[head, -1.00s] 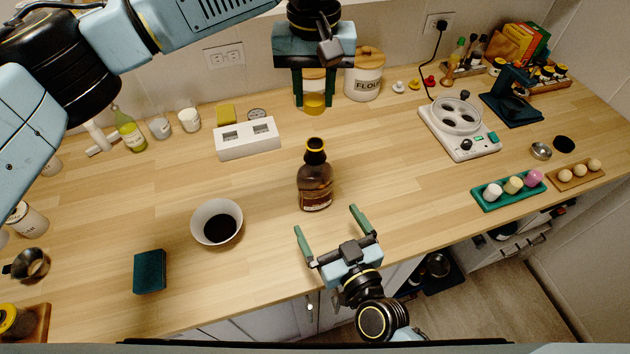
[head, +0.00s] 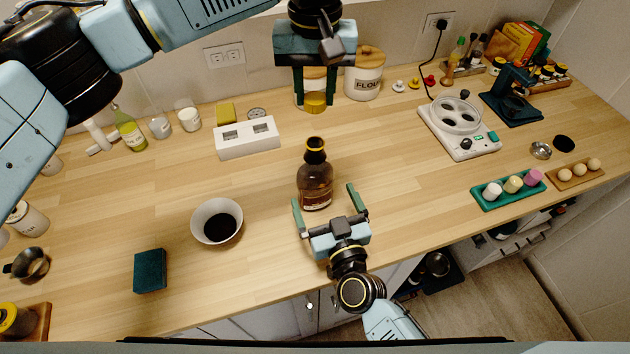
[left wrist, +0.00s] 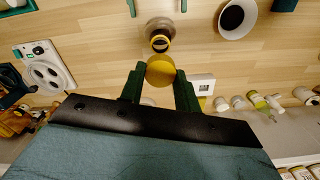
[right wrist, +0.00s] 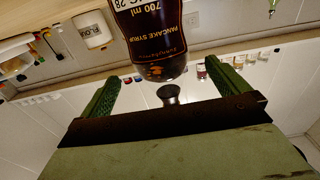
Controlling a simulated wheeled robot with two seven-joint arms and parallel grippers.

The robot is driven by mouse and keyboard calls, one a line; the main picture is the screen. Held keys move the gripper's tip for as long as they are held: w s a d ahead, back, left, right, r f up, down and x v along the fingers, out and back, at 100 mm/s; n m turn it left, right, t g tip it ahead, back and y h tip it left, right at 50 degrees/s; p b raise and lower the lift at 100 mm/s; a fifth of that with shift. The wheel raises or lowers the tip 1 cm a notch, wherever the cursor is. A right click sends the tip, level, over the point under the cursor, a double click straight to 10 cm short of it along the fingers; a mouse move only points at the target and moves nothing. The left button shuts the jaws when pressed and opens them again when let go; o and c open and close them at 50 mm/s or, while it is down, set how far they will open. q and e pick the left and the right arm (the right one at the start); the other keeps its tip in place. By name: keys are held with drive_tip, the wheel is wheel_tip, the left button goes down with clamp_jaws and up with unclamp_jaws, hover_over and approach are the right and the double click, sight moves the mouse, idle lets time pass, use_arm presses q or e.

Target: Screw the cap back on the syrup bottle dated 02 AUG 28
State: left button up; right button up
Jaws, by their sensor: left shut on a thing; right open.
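The brown syrup bottle (head: 316,187) stands upright mid-counter. Its dark neck has a yellow ring, and in the left wrist view its mouth (left wrist: 160,42) looks uncapped. In the right wrist view the bottle (right wrist: 152,40) appears upside down; its label reads PANCAKE SYRUP, 700 ml, and a date ending in 28, the rest cut off. My left gripper (head: 315,101) is shut on a yellow cap (left wrist: 160,71), held above the counter behind the bottle. My right gripper (head: 328,204) is open and low at the bottle's front, its fingers apart to either side, not closed on it.
A white bowl of dark liquid (head: 217,221) and a dark green block (head: 150,271) are left of the bottle. A white box with square openings (head: 247,139) and a flour canister (head: 364,78) are behind. A white appliance (head: 459,128) stands right.

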drive_tip(key=x, duration=0.7)
drive_tip(key=c, duration=1.3)
use_arm(q)
hover_over(315, 135)
drive_tip(key=shift+f, duration=2.5)
drive_tip(key=shift+f, duration=0.1)
drive_tip(key=shift+f, duration=0.8)
drive_tip(key=shift+f, duration=0.55)
